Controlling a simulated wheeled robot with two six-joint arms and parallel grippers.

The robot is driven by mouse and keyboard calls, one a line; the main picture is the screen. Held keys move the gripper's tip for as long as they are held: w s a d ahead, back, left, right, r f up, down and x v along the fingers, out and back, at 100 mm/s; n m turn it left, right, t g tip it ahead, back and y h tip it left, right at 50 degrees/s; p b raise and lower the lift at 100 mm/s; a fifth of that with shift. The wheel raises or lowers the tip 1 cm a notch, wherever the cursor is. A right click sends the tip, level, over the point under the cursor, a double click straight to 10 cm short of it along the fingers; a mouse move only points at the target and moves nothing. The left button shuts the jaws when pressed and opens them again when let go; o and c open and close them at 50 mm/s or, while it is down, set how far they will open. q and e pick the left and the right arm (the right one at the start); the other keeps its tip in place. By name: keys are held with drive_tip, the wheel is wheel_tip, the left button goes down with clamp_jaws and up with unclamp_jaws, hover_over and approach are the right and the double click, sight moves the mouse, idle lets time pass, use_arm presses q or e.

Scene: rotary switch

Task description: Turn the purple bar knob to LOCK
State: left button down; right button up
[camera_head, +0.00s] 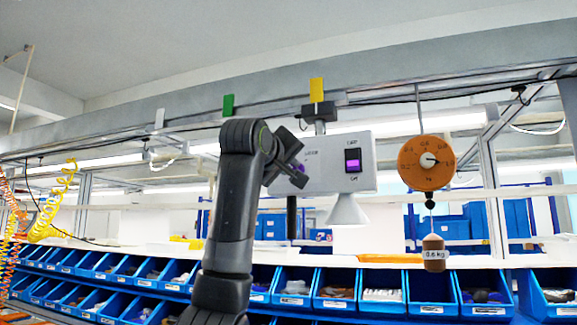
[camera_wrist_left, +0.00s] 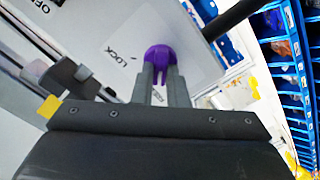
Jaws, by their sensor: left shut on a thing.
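The purple bar knob (camera_wrist_left: 160,55) is on the face of a light grey box (camera_head: 367,150). In the left wrist view a LOCK label with a tick mark is printed to the left of the knob. My left gripper (camera_wrist_left: 162,84) is shut on the knob, with one finger on each side of its bar. In the head view the gripper (camera_head: 297,167) covers most of the knob, and only a bit of purple shows. Which mark the knob points at is hard to tell. My right gripper is not in view.
A purple rocker switch (camera_head: 352,160) sits on the same box, right of the knob. A white cone (camera_head: 346,210) hangs below the box. An orange dial scale (camera_head: 425,163) with a brown weight (camera_head: 434,253) hangs to the right. Blue bins (camera_head: 381,290) line the shelf below.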

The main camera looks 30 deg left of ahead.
use_arm(q)
drive_tip(key=shift+m, duration=0.4)
drive_tip(key=m, duration=0.3)
drive_tip(key=shift+d+m, duration=0.1)
drive_tip(key=shift+m, duration=0.2)
drive_tip(key=m, duration=0.4)
drive_tip(key=shift+r, duration=0.1)
drive_tip(key=shift+d+m+p, duration=0.2)
drive_tip(key=shift+m+p, duration=0.5)
drive_tip(key=shift+m, duration=4.1)
drive_tip(key=c, duration=1.4)
unclamp_jaws()
drive_tip(key=shift+c, duration=0.2)
